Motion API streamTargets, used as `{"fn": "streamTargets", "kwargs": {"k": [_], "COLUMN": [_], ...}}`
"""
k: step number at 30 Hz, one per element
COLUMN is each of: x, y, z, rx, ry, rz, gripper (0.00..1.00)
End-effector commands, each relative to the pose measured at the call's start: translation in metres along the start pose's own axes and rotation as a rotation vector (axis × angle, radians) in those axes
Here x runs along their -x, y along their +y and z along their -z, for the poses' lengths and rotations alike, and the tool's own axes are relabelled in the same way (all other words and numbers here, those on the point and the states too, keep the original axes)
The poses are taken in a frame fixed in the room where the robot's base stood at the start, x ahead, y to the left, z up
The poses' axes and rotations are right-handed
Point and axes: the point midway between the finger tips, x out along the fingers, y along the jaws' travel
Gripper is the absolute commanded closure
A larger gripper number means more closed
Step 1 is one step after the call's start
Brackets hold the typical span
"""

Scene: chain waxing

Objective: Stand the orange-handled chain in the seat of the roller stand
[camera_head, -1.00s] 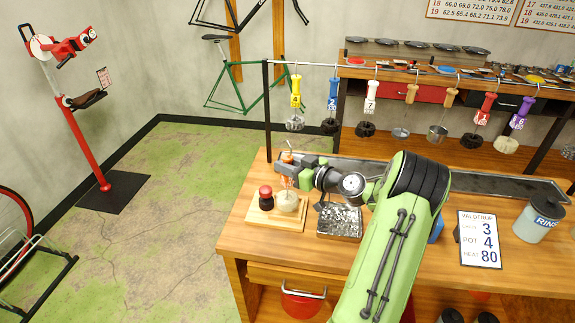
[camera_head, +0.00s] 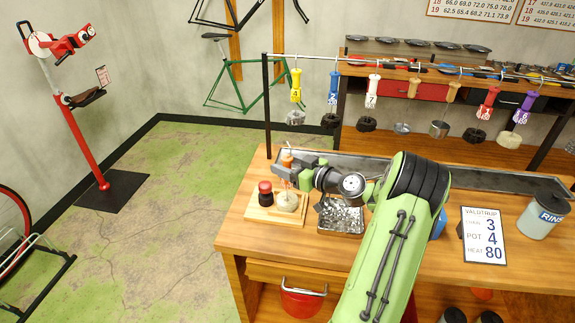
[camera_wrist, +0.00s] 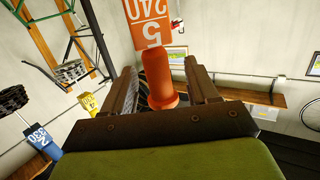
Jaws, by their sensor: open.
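The orange-handled chain stands upright on the wooden board, its orange handle (camera_head: 287,159) up and its pale round chain coil (camera_head: 287,201) down at the board. In the wrist view the orange handle (camera_wrist: 160,80) with its "5 240" tag is between the fingers. My gripper (camera_head: 286,172) is open around the handle; gaps show beside it in the wrist view (camera_wrist: 160,68). The roller stand appears to be the wooden board (camera_head: 262,217) at the bench's left end. Its seat is hidden under the coil, so I cannot tell how exactly the coil sits.
A red-capped dark jar (camera_head: 265,194) stands left of the coil. A metal tray of shiny bits (camera_head: 340,217) lies right of it. A long dark trough (camera_head: 480,184) runs behind. Several handled chains and pots hang from the rail (camera_head: 330,58). A number card (camera_head: 483,236) and rinse pot (camera_head: 541,217) stand right.

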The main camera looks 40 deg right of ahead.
Motion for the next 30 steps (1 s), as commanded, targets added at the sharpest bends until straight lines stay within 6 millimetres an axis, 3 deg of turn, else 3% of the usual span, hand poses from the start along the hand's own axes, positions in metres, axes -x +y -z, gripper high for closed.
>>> {"fn": "streamTargets", "kwargs": {"k": [5, 18, 21, 30], "x": [0.01, 0.126, 0.145, 0.158], "y": [0.001, 0.001, 0.001, 0.0], "z": [-0.001, -0.001, -0.001, 0.0], "rx": [-0.001, -0.001, -0.001, 0.0], "ry": [-0.002, 0.0, -0.001, 0.0], "rz": [-0.003, -0.006, -0.004, 0.001], "gripper": [0.41, 0.41, 0.41, 0.41]}}
